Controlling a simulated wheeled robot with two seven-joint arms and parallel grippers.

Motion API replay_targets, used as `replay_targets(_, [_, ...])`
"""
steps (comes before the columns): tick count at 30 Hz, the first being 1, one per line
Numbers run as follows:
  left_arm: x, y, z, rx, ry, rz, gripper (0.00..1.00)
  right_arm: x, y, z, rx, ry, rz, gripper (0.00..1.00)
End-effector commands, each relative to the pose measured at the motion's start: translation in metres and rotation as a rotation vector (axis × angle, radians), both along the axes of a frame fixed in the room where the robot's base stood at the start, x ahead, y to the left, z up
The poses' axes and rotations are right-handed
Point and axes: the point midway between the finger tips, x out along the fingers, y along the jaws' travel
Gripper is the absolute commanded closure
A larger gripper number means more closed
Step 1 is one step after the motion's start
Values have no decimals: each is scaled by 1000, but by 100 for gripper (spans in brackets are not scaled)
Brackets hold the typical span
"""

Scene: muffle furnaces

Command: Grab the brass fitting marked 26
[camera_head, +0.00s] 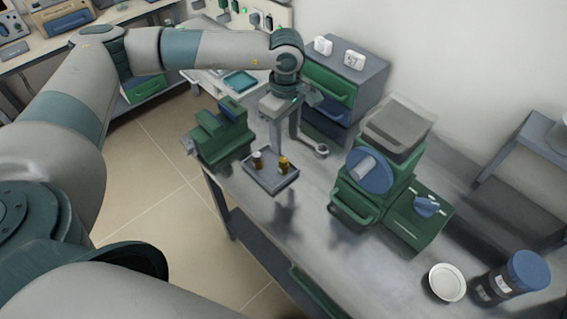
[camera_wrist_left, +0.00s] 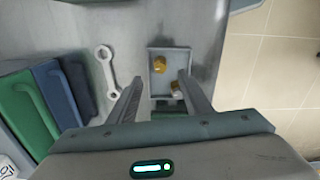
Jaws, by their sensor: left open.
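Two small brass fittings stand on a shallow grey tray (camera_head: 270,183) on the bench. The golden fitting (camera_head: 284,165) is at the right in the head view and also shows in the wrist view (camera_wrist_left: 158,69). The pale-topped fitting (camera_head: 257,160) is at the left and shows in the wrist view (camera_wrist_left: 175,92), partly hidden by a finger. No number is legible on either. My left gripper (camera_head: 285,143) points down over the tray with its jaws open and empty; its fingers also show in the wrist view (camera_wrist_left: 160,78). My right gripper is not in view.
A wrench (camera_wrist_left: 107,72) lies beside the tray. A green machine (camera_head: 218,138) stands left of it, a green and blue machine (camera_head: 375,175) right. Drawer boxes (camera_head: 340,85) stand behind. A white dish (camera_head: 446,282) and dark jar (camera_head: 510,278) sit at front right.

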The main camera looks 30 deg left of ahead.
Motion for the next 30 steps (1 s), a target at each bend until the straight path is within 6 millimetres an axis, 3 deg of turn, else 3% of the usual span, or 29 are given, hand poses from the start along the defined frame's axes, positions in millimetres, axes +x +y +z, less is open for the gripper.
replay_targets(3, [-1, 0, -19, 0, 4, 1, 55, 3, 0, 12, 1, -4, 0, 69])
replay_targets(10, [0, 0, -48, 0, 1, 0, 55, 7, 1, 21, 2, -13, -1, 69])
replay_targets(23, [0, 0, -53, -1, 0, -1, 55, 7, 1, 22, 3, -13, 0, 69])
replay_targets(30, [0, 3, -65, 0, 2, 0, 55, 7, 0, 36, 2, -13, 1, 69])
